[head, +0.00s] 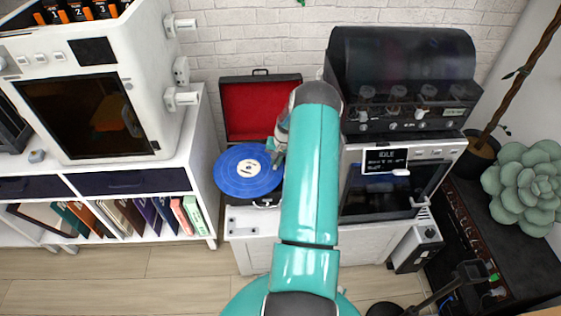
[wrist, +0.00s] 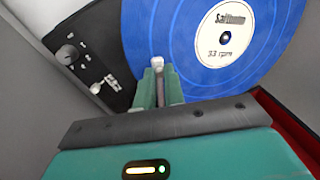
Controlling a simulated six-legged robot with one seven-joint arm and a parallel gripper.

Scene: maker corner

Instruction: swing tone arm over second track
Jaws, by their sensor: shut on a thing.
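The blue record (head: 240,178) with a cream label lies on the record player in the head view. It fills the upper right of the wrist view (wrist: 200,30). My gripper (head: 275,150) is at the record's right edge in the head view, partly hidden by my arm. In the wrist view my gripper (wrist: 159,84) is shut on the tone arm (wrist: 158,63). The tone arm's pale tip shows between the fingers, over the outer part of the blue record. Its contact with the surface cannot be told. Most of the tone arm is hidden.
The player's open red lid (head: 260,108) stands behind the record. Its black control panel (wrist: 85,55) has knobs. A white shelf with books (head: 130,215) is close on the left. A dark-topped machine (head: 405,80) stands on the right.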

